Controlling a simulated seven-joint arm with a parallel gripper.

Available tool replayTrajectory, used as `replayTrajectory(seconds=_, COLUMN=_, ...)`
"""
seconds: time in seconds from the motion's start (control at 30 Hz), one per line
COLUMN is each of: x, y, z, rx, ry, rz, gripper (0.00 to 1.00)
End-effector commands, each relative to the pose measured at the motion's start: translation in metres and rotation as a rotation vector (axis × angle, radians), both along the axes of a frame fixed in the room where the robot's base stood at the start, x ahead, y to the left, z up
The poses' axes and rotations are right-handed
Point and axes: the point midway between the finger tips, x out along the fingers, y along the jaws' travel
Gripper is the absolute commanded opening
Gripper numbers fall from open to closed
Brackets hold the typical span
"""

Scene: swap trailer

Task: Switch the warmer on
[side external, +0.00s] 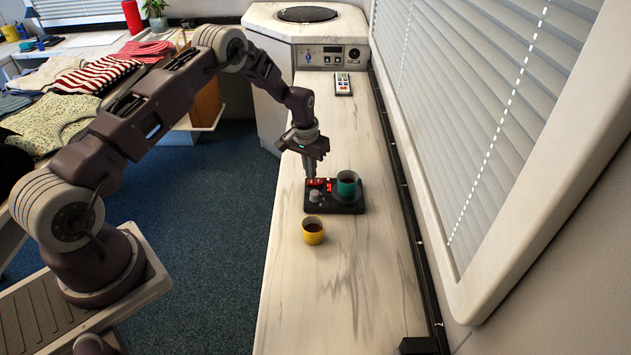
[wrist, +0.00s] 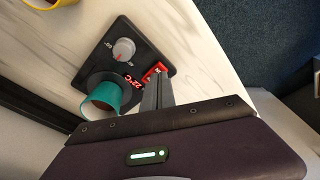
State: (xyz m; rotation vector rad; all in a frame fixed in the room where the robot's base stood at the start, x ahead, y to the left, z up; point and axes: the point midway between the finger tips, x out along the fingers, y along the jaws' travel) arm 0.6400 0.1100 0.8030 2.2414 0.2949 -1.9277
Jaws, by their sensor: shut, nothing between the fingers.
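The warmer (side external: 347,208) is a flat black unit on the light counter. It carries a grey knob, a lit red display and a red rocker switch (side external: 315,182). In the wrist view the warmer (wrist: 98,66) shows its knob (wrist: 123,50), a display reading about 22°C and the red switch (wrist: 154,71). A teal mug (side external: 347,184) with dark liquid stands on the warmer's round plate. My gripper (side external: 310,176) is shut and empty, pointing down at the switch. In the wrist view its fingertips (wrist: 157,84) are right beside the switch; whether they touch it I cannot tell.
A yellow mug (side external: 313,230) with dark liquid stands on the counter in front of the warmer. The window blinds (side external: 480,90) and wall bound the right side. The near counter is mostly clear.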

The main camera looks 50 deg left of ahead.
Motion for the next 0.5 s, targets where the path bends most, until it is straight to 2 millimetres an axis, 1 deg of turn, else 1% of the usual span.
replayTrajectory(seconds=0.1, x=0.000, y=0.000, z=0.013, rx=0.001, ry=-0.002, rz=0.000, gripper=0.00)
replayTrajectory(seconds=0.5, x=0.000, y=0.000, z=0.053, rx=0.001, ry=-0.002, rz=0.000, gripper=0.00)
